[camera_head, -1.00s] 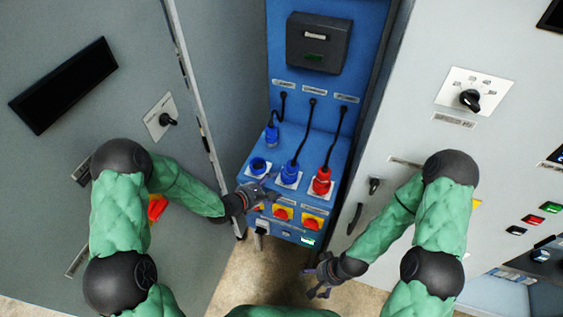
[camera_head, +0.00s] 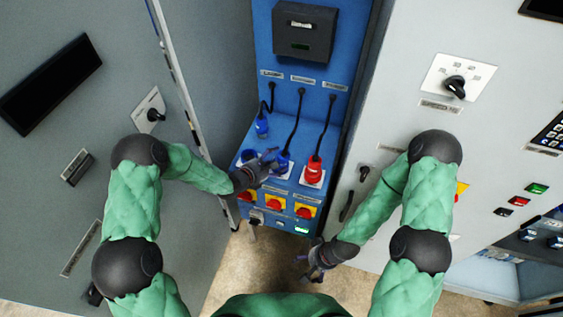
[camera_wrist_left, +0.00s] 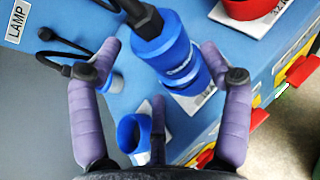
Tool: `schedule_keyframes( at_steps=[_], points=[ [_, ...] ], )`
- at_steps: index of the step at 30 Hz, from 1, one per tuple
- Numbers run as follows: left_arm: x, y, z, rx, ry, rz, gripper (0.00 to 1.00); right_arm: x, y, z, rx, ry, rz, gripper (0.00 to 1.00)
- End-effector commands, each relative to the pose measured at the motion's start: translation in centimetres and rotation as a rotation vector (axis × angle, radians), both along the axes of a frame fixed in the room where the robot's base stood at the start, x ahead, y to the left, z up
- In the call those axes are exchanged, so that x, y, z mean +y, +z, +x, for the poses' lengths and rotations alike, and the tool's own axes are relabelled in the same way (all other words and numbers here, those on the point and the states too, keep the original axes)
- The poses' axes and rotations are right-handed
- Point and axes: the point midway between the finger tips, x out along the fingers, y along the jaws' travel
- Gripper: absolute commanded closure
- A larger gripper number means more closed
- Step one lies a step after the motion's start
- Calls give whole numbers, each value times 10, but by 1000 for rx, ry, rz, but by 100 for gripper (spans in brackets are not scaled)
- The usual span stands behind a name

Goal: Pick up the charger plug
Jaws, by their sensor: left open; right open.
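A blue plug (camera_head: 284,160) with a black cable stands in the middle socket of the blue panel; the left wrist view shows it large (camera_wrist_left: 178,55), with print I cannot read surely. My left gripper (camera_head: 272,162) is open beside it; its purple fingers (camera_wrist_left: 161,74) are spread on both sides of the plug in that view, and I cannot tell if they touch it. Another blue plug (camera_head: 262,126) hangs by its cable at the left. A red plug (camera_head: 313,168) stands in the right socket. I cannot tell surely which plug is the charger's. My right gripper (camera_head: 310,268) is open and empty, low by the right cabinet.
An empty blue socket (camera_wrist_left: 132,136) sits below the middle plug in the wrist view. Red-and-yellow switches (camera_head: 275,204) line the panel's front. Grey cabinets stand close at left (camera_head: 60,130) and right (camera_head: 410,125). Floor (camera_head: 255,260) is clear between them.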

Motion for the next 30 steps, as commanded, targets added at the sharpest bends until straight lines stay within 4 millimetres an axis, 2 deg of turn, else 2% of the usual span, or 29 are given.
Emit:
schedule_keyframes(
  at_steps=[6,14,15,20,21,30],
  points=[
    [-15,-11,17,0,-2,2,22,0,-3,0,0,0,0,9],
    [-16,-11,19,0,0,1,22,0,-3,0,0,0,0,9],
    [-16,-11,19,0,0,1,28,0,-3,0,0,0,0,9],
    [-16,-11,18,0,-1,1,73,0,-3,0,0,0,0,9],
    [-16,-11,18,0,-1,1,76,0,-3,0,0,0,0,9],
    [-17,-10,19,-1,-2,1,77,0,-3,0,0,0,0,9]
  ],
)
